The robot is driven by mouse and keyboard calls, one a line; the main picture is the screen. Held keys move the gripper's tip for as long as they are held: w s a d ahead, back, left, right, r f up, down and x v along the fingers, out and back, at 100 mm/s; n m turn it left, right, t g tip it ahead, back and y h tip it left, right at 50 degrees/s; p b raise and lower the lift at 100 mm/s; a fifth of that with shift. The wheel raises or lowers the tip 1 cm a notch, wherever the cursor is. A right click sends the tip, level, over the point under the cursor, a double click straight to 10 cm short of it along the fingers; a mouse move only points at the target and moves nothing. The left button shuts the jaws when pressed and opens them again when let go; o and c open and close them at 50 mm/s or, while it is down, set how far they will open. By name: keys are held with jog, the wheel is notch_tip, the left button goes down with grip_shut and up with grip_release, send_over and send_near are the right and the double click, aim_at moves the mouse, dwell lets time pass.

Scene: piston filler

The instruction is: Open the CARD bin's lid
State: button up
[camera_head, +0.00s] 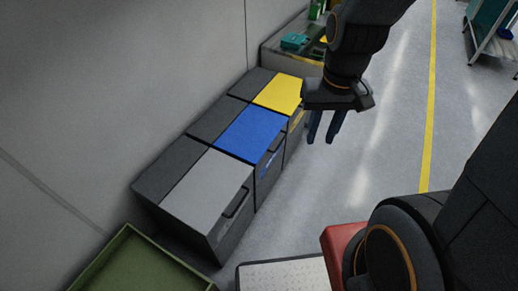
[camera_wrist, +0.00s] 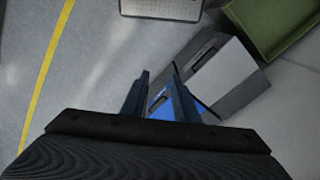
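Three lidded bins stand in a row along the wall in the head view, with grey (camera_head: 208,190), blue (camera_head: 251,132) and yellow (camera_head: 279,94) lids, all shut. Each has a dark rear part; front handles show on the grey and blue bins. The front labels are too small to read, so I cannot tell which is CARD. My gripper (camera_head: 323,128) is open and empty, fingers apart, over the floor to the right of the yellow and blue bins. In the wrist view, my gripper (camera_wrist: 160,76) partly covers the blue bin (camera_wrist: 160,104); the grey bin (camera_wrist: 222,72) is beyond it.
An open green container (camera_head: 140,262) is at the lower left, before the grey bin. A pale perforated surface (camera_head: 285,276) and a red object (camera_head: 342,243) are at the bottom. A bench with small items (camera_head: 295,42) stands behind the yellow bin.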

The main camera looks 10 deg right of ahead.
jog(key=w+a+f+m+g+y+b, duration=0.1)
jog(key=w+a+f+m+y+b, duration=0.15)
jog(key=f+m+b, duration=0.45)
jog(key=w+a+f+m+g+y+b, duration=0.1)
jog(key=w+f+m+y+b, duration=0.25)
jog(key=f+m+b, duration=0.45)
jog(key=w+a+f+m+y+b, duration=0.1)
jog(key=w+f+m+y+b, duration=0.2)
jog(key=f+m, duration=0.5)
jog(key=m+t+y+b, duration=0.4)
jog(key=m+t+b, duration=0.6)
jog(key=m+b, duration=0.95)
send_near(279, 145)
jog(key=x, duration=1)
jog(key=shift+w+d+f, duration=0.15)
jog(key=shift+w+f, duration=0.15)
jog(key=shift+w, duration=0.05)
jog(key=shift+f, duration=0.1)
grip_shut()
